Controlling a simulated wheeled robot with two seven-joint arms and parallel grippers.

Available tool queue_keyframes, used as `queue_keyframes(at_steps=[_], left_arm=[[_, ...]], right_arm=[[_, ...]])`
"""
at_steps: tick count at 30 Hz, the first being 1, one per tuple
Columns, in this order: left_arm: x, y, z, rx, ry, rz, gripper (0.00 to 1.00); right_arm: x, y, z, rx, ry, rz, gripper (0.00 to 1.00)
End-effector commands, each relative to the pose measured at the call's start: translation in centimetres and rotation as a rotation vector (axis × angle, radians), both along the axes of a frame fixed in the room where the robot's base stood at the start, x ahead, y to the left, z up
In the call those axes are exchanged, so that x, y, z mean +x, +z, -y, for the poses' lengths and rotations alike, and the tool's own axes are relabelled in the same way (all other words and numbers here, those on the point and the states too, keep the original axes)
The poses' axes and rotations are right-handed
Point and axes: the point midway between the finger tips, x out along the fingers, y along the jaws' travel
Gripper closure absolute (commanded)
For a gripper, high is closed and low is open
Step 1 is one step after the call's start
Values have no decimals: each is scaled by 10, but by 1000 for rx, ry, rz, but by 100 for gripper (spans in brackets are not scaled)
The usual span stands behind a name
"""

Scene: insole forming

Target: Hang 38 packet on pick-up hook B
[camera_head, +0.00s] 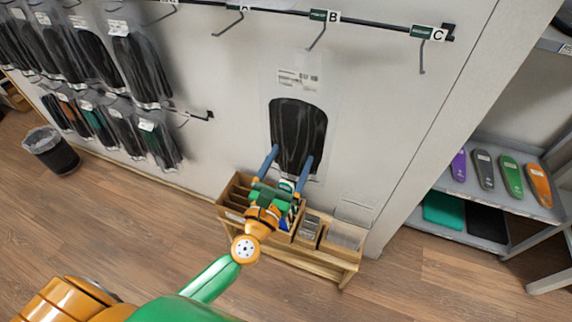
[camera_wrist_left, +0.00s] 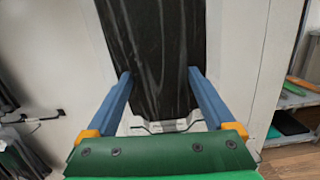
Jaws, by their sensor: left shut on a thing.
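A clear packet (camera_head: 297,125) with a dark insole sheet inside hangs upright in front of the wall, its white label at the top too small to read. My left gripper (camera_head: 290,157) is shut on the packet's lower part, one blue finger at each side. In the left wrist view the dark packet (camera_wrist_left: 155,40) fills the space between the fingers (camera_wrist_left: 159,75). Pick-up hook B (camera_head: 317,38), under its green-and-white sign (camera_head: 325,16), is on the rail above the packet's top edge, and the packet is apart from it. My right gripper is out of view.
Hook A (camera_head: 228,24) and hook C (camera_head: 422,58) flank hook B and look empty. Several dark packets (camera_head: 140,65) hang at the left. A wooden organizer (camera_head: 320,262) stands below my left gripper. Shelves with coloured insoles (camera_head: 485,170) are at the right; a bin (camera_head: 50,150) stands left.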

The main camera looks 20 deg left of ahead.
Motion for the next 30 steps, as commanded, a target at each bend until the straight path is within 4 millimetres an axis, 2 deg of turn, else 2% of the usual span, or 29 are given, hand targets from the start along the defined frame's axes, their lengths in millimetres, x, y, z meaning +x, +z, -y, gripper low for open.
queue_keyframes(at_steps=[21,30], left_arm=[[60,-5,2,1,-1,1,71],[71,-15,2,0,-1,0,71]], right_arm=[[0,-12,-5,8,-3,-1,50],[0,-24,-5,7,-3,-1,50]])
